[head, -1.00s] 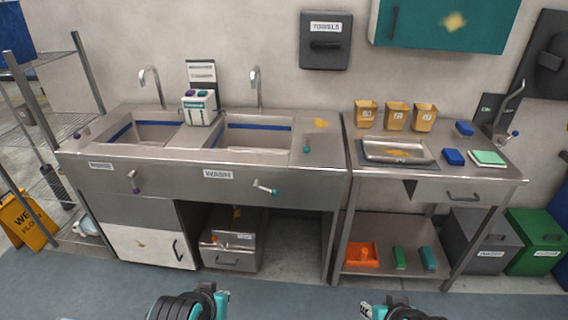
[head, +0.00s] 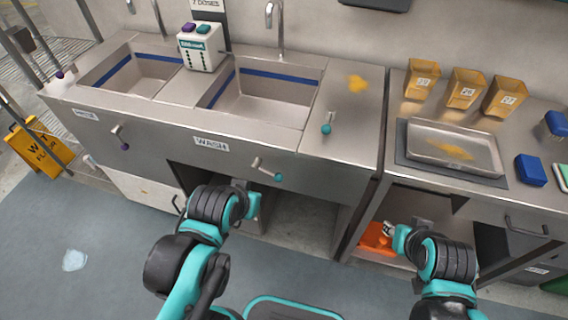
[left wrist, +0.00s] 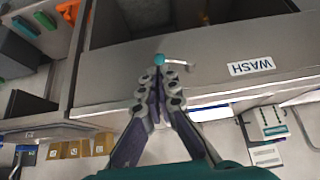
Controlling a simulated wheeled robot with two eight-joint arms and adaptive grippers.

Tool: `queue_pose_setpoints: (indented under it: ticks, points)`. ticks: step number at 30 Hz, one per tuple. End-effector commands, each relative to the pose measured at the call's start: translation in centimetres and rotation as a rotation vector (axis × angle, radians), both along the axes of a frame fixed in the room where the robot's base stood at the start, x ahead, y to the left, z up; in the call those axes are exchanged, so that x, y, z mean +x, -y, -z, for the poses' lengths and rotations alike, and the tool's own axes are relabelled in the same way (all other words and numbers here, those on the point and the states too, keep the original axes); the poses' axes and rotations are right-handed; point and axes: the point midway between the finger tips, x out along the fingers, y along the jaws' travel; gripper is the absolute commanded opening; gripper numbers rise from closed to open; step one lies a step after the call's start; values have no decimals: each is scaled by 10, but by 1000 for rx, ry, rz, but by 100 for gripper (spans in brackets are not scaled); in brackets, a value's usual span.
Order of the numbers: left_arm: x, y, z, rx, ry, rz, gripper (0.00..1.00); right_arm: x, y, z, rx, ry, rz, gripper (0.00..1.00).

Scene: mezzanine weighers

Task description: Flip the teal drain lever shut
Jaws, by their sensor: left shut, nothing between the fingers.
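The teal drain lever, a short metal handle with a teal knob (head: 278,176), sticks out from the front panel of the wash sink, tilted down to the right. The WASH label (head: 211,144) is left of it. In the left wrist view, which is turned upside down, the teal knob (left wrist: 160,59) lies just beyond the fingertips; I cannot tell whether they touch. My left gripper (head: 246,190) is shut and empty, just below and left of the lever in the head view. My right gripper (head: 392,230) is in front of the right-hand table; its finger opening is unclear.
A purple-knobbed lever (head: 121,137) hangs on the left basin's front. Another teal-knobbed lever (head: 326,127) stands on the countertop. A dispenser (head: 201,46) sits behind the basins. An orange tray (head: 375,238) is on the right table's lower shelf. A yellow wet-floor sign (head: 40,148) stands left.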

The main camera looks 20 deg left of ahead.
Motion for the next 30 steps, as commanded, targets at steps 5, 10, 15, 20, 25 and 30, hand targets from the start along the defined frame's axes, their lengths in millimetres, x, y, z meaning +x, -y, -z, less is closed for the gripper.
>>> queue_pose_setpoints:
  ticks: [5,10,15,20,25,30]
  points:
    - [0,0,0,1,0,1,0,0,0,0,0,0,0,40]
    - [9,1,-12,40,-27,73,0,0,0,-12,0,0,0,40]
    - [41,5,-40,165,-112,344,0,0,0,-46,0,0,0,40]
    - [82,9,-54,286,-189,720,0,0,0,-83,0,0,0,40]
    - [120,12,-48,374,-214,1129,0,0,0,-118,0,0,0,40]
    - [144,15,-32,422,-188,1449,0,0,0,-141,0,0,0,40]
